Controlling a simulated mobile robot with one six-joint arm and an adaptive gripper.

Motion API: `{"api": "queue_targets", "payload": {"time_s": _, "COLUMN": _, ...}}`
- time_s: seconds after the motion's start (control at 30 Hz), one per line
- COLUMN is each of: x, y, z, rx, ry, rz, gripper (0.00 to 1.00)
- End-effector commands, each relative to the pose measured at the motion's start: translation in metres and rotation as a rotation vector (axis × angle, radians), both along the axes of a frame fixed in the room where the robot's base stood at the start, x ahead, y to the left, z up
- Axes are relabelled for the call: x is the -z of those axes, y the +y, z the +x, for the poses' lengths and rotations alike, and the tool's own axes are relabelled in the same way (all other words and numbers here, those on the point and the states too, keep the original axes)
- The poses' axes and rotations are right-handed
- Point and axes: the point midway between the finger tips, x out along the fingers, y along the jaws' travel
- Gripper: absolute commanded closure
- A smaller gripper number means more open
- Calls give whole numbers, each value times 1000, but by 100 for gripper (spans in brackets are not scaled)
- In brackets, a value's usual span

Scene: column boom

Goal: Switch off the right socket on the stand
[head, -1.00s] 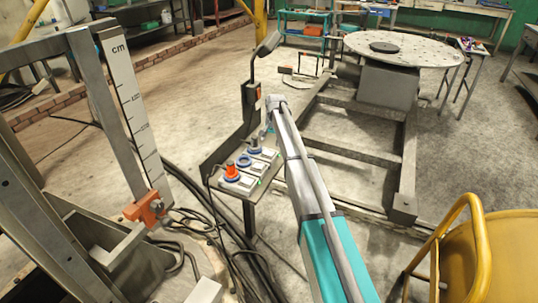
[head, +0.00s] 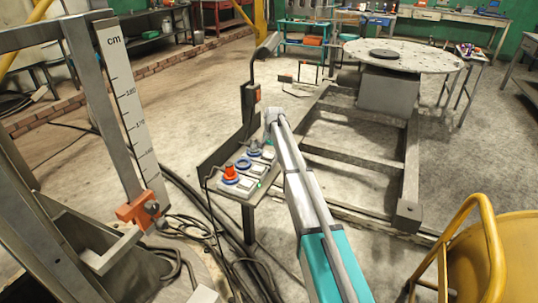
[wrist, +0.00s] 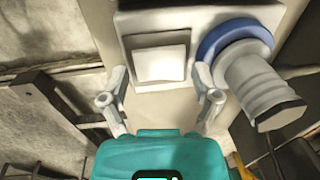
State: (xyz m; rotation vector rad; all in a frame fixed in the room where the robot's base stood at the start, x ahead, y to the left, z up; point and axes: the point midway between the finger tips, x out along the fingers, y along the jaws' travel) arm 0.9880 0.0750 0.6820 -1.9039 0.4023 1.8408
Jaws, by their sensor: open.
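The stand (head: 222,186) carries a row of sockets left of my arm in the head view. The right socket (head: 254,149) is the far one, blue with a grey plug. In the wrist view a blue socket (wrist: 207,47) with a grey plug (wrist: 262,88) is at the upper right. Its white square switch (wrist: 160,63) lies just beyond my open, empty gripper (wrist: 161,98), roughly centred between the fingertips. Contact cannot be told. The rocker's position is unclear.
A bent grey post (head: 252,90) rises behind the stand. A round table (head: 405,57) on a low metal frame is beyond it. A yellow chair (head: 500,250) is at the lower right, and a cm scale (head: 130,110) with cables is at left.

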Motion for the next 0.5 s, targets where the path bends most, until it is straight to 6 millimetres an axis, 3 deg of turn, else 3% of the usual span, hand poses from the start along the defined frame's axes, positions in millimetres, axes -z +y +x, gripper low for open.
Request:
{"api": "queue_targets", "payload": {"time_s": 0.2, "x": 0, "y": 0, "z": 0, "rx": 0, "ry": 0, "rz": 0, "gripper": 20}}
{"api": "queue_targets", "payload": {"time_s": 0.5, "x": 0, "y": 0, "z": 0, "rx": 0, "ry": 0, "rz": 0, "gripper": 74}}
